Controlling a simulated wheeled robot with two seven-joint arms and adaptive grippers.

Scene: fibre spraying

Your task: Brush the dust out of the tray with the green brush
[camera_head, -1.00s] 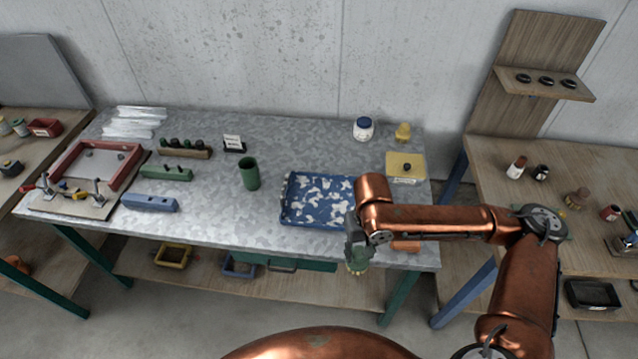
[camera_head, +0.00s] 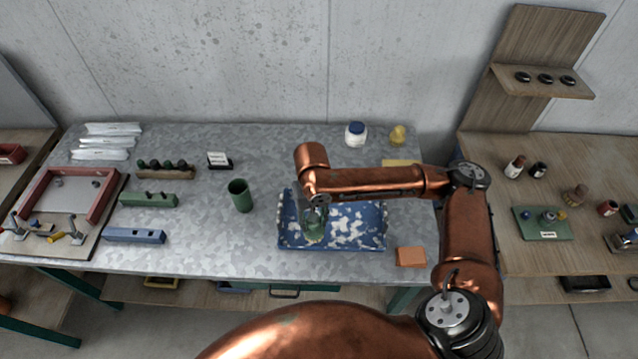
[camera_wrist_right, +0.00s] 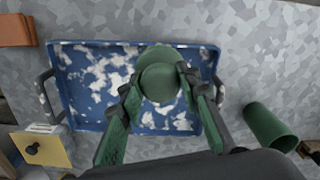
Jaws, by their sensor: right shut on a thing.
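The blue tray (camera_head: 368,238) lies on the grey metal table, with pale dust patches (camera_head: 348,226) spread over its floor. My right gripper (camera_head: 316,212) is over the left part of the tray, pointing down. It is shut on the green brush (camera_wrist_right: 160,80), whose round top shows between the fingers in the wrist view. The brush's lower end is hidden, so I cannot tell if it touches the tray floor. In the wrist view the tray (camera_wrist_right: 72,110) shows dark handles at both ends. My left gripper is not in view.
An orange block (camera_head: 410,256) lies near the front right. A white jar with a blue lid (camera_head: 355,134) and a yellow object (camera_head: 397,135) stand behind. A red-framed board (camera_head: 72,195) lies far left.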

